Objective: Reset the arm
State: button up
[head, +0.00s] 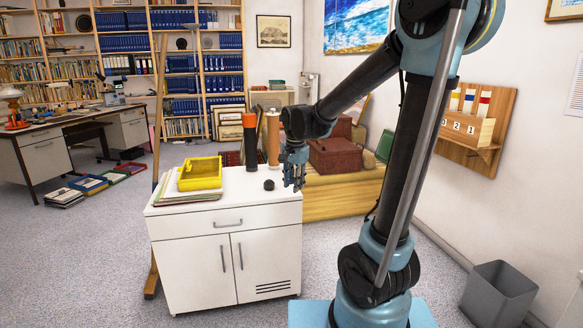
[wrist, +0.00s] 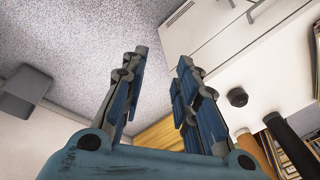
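My gripper (head: 294,168) hangs at the end of my bent arm, fingers pointing down, just off the right edge of the white cabinet (head: 190,232) in the head view. In the wrist view the two blue-grey fingers of my gripper (wrist: 160,75) stand apart with nothing between them. The gripper is open and empty. The white cabinet also shows at the upper right of the wrist view (wrist: 225,45). A small black round object (head: 269,184) lies on the cabinet top, left of the gripper and apart from it; it also shows in the wrist view (wrist: 237,97).
On the cabinet stand a yellow tray (head: 200,173) on papers, a black tube (head: 250,142) with an orange top and a tan tube (head: 273,138). A wooden chest (head: 340,195) is behind my arm. A grey bin (head: 498,293) stands right. Floor at left is mostly clear.

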jog(key=s+d+n, duration=0.4)
jog(key=s+d, duration=0.8)
jog(key=s+d+f+n, duration=0.2)
jog(key=s+d+f, duration=0.1)
jog(key=s, duration=0.3)
jog(key=s+d+f+n, duration=0.2)
jog(key=s+d+f, duration=0.1)
jog(key=s, duration=0.3)
jog(key=shift+s+f+n, duration=0.15)
jog(key=shift+f+n, duration=0.25)
jog(key=shift+f, duration=0.3)
